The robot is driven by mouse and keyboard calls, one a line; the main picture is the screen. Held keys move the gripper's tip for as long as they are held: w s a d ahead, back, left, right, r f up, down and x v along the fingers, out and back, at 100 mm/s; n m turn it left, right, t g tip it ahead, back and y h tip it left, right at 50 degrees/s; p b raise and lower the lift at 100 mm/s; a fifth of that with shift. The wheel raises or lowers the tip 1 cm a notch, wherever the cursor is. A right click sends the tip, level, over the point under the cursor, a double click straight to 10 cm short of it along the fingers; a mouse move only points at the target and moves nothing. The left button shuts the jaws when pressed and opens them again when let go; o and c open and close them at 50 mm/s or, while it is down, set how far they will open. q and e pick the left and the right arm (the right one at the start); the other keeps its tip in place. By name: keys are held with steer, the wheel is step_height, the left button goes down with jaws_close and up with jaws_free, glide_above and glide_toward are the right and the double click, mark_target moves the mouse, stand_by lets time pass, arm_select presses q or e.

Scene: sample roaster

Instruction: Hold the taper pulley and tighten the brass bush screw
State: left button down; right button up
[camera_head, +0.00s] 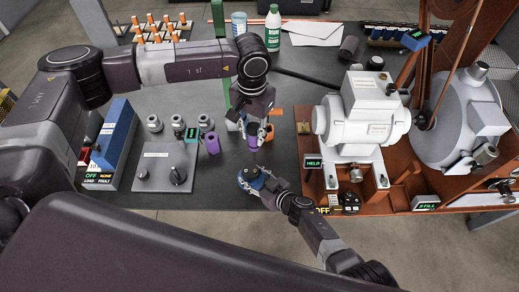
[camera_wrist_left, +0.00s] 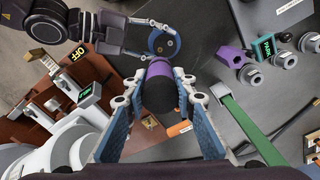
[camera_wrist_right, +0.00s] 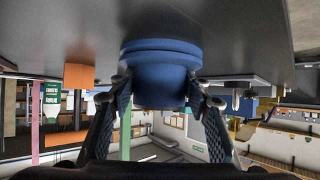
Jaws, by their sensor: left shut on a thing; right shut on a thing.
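The blue taper pulley (camera_head: 249,177) is near the bench's front edge, with my right gripper (camera_head: 268,185) shut on it. In the right wrist view the pulley (camera_wrist_right: 160,70) sits between both fingers. In the left wrist view its round face (camera_wrist_left: 164,42) shows small brass-coloured spots; I cannot tell which is the bush screw. My left gripper (camera_head: 256,128) is shut on a purple and black driver (camera_head: 253,141). The driver (camera_wrist_left: 158,92) stands above the pulley with its handle end toward the left wrist camera. Whether its tip touches the screw is hidden.
The white motor housing (camera_head: 360,115) on an orange frame stands close on the right, with a HELD sign (camera_head: 314,163). A grey panel (camera_head: 157,167), a purple part (camera_head: 211,143) and several metal collets lie left. A green bar (camera_head: 225,75) stands behind.

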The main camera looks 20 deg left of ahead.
steer(key=shift+s+d+f, duration=0.2)
steer(key=shift+d+f, duration=0.1)
steer(key=shift+f, duration=0.15)
steer(key=o, duration=1.5)
steer(key=shift+c, duration=0.2)
steer(key=shift+r, duration=0.1)
arm_select(q)
steer(key=shift+w, duration=0.1)
arm_select(e)
steer(key=shift+w+d+r, duration=0.1)
steer(key=shift+d+r, duration=0.1)
steer(key=shift+d, duration=0.3)
steer(key=shift+d+r, duration=0.2)
steer(key=shift+d, duration=0.05)
steer(key=shift+s+d+r, duration=0.15)
steer(key=shift+s+r, duration=0.05)
steer(key=shift+s, duration=0.2)
steer(key=v, duration=0.4)
steer(key=shift+r, duration=0.45)
steer(key=shift+s+v, duration=0.25)
steer(key=shift+v, duration=2.25)
